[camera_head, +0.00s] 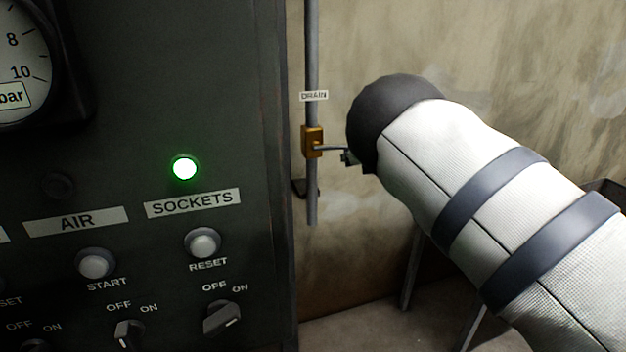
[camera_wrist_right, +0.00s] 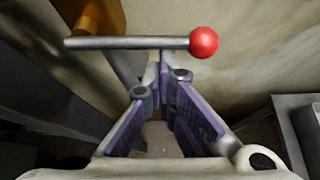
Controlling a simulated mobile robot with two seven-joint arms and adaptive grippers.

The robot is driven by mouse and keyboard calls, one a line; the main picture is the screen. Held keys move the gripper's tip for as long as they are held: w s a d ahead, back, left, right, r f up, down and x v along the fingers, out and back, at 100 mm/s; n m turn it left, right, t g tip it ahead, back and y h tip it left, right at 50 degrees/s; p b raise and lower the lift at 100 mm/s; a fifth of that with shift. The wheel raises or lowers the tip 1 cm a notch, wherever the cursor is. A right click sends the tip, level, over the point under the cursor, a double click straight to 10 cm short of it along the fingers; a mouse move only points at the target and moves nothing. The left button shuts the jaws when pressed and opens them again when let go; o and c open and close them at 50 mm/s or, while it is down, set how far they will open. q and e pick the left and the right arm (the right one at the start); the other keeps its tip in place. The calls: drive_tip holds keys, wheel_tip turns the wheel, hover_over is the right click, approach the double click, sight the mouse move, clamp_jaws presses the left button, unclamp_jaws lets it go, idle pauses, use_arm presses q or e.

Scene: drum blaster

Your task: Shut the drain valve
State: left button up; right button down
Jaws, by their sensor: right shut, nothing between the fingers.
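The drain valve (camera_head: 312,142) is a small brass body on a thin vertical grey pipe, under a "DRAIN" label (camera_head: 314,96). Its lever points sideways to the right, across the pipe. In the right wrist view the grey lever (camera_wrist_right: 120,43) runs level from the brass body (camera_wrist_right: 97,20) to a red ball knob (camera_wrist_right: 203,42). The knob is hidden behind my arm in the head view. My right gripper (camera_head: 349,157) is shut and empty at the lever. In the wrist view its fingertips (camera_wrist_right: 160,62) sit just below the lever's middle; I cannot tell whether they touch it. My left gripper is not in view.
A dark control panel (camera_head: 150,130) with a gauge, a lit green lamp (camera_head: 184,168), buttons and switches stands close on the left. A stained wall (camera_head: 340,250) lies behind the pipe. Thin metal legs (camera_head: 413,265) stand below my arm. The pipe ends in open space below the valve.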

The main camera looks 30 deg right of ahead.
drive_tip(key=shift+r, duration=0.2)
drive_tip(key=shift+r, duration=0.1)
idle(0.5)
